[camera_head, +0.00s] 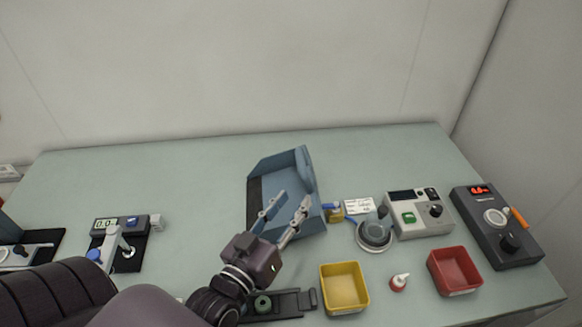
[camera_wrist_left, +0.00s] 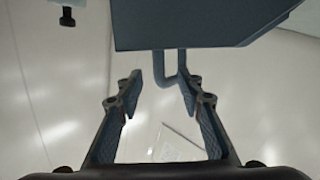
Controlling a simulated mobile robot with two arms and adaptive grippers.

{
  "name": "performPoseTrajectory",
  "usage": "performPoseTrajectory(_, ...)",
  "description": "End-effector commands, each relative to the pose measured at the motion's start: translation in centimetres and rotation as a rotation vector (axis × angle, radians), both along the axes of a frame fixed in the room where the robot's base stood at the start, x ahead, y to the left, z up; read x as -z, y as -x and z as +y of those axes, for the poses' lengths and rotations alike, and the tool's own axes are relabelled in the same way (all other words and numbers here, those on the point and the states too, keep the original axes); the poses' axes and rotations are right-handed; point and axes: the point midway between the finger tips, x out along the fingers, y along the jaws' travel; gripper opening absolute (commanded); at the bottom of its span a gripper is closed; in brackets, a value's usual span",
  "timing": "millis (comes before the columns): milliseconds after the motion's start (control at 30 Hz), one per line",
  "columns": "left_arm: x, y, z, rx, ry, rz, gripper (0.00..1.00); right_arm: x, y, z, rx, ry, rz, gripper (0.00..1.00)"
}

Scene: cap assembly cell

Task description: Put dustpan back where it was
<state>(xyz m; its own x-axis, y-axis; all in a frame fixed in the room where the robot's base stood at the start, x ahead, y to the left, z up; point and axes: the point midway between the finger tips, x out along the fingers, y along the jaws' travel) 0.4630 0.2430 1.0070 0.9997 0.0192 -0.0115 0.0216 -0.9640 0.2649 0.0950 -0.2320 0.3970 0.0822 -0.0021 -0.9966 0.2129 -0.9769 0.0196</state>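The dustpan (camera_head: 305,170) is a blue-grey open tray with a raised wall, resting at the middle of the table or just above it; I cannot tell which. In the left wrist view the dustpan (camera_wrist_left: 190,25) fills the top, and its bent bar handle (camera_wrist_left: 169,75) hangs down from its edge. My left gripper (camera_head: 288,198) reaches in from the front left and overlaps the dustpan's near side. Its fingers, also in the left wrist view (camera_wrist_left: 160,92), are spread. The handle lies between the fingertips, nearer the right one, and does not look clamped. My right gripper is out of view.
A yellow bin (camera_head: 343,311), a red bin (camera_head: 478,283) and a small red-and-white bottle (camera_head: 398,283) stand front right. Two control boxes (camera_head: 420,225) (camera_head: 508,247) are at right. A scale-like device (camera_head: 122,223) is at left. The table's back left is clear.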

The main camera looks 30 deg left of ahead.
Motion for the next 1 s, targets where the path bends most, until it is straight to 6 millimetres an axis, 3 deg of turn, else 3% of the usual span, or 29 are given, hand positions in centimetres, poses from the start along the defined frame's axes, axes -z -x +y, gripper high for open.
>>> performPoseTrajectory(167, 0.0, -0.3, 0.0, 0.0, 0.001, 0.0, 0.34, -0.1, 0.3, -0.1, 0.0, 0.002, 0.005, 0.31)
performPoseTrajectory(533, 0.1, -3.4, 0.1, 0.0, 0.001, 0.0, 0.34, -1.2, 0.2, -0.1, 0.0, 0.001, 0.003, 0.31)
performPoseTrajectory(800, 0.6, -6.9, 0.2, 0.0, 0.0, -0.001, 0.34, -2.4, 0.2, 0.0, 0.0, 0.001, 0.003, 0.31)
performPoseTrajectory(1000, 0.8, -7.8, 0.2, 0.0, 0.0, 0.001, 0.34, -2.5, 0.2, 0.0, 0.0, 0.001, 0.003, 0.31)
